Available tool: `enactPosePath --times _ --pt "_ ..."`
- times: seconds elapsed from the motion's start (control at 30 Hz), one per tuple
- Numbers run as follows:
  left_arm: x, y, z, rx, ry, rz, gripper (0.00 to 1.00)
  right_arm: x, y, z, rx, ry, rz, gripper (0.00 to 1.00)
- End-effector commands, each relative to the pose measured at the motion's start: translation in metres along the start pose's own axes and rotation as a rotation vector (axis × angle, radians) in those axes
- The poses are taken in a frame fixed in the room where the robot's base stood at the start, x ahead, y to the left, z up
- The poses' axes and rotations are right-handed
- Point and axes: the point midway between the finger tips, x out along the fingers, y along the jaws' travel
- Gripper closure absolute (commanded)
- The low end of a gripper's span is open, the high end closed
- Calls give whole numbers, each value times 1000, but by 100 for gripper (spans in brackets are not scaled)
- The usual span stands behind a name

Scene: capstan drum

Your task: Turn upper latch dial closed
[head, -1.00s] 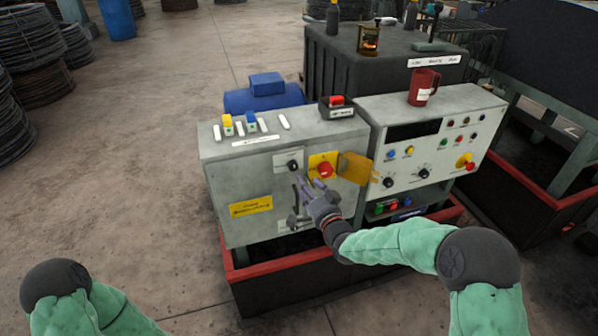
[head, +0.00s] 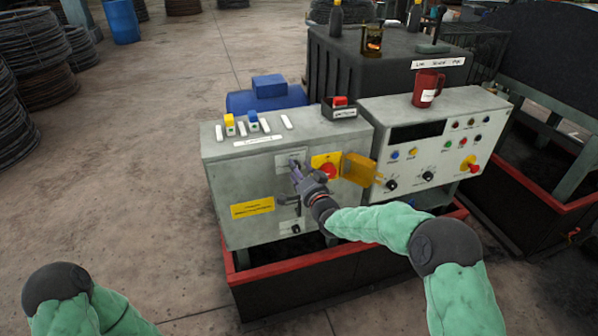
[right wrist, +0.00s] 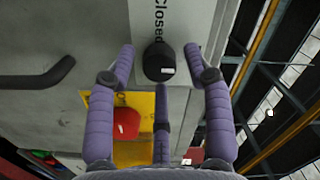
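The upper latch dial (right wrist: 158,62) is a black knob with a small white mark, on a pale plate lettered "Closed" in the right wrist view. The white mark is on the knob's side away from that word. My right gripper (right wrist: 158,50) is open, its two outer purple fingers on either side of the dial with gaps showing. A third finger points at the dial from below; contact is unclear. In the head view my right gripper (head: 295,170) is at the cabinet front (head: 228,180) and mostly covers the dial. My left gripper is out of view.
A red button on a yellow plate (head: 327,168) and an open yellow flap (head: 359,168) are just right of the gripper. A dark handle (right wrist: 38,75) and a lower black dial (head: 295,229) are on the same front. A control console (head: 408,173) stands at right.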

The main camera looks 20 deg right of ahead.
Motion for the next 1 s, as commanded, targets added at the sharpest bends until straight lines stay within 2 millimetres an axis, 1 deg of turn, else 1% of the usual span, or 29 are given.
enactPosePath --times 0.03,0.13,0.17,0.37,0.57,0.77,1.0 --pt "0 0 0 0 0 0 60 0 0 0 0 0 0 70" --pt "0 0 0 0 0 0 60 0 0 0 0 0 0 98" --pt "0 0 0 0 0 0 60 0 0 0 0 0 0 100" --pt "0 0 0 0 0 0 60 0 0 -1 -5 1 0 100" --pt "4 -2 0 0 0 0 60 0 0 -1 -54 -1 4 100" --pt "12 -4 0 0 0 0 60 0 0 -1 -176 -5 12 100" --pt "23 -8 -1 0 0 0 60 0 -1 -1 -392 -17 29 100"
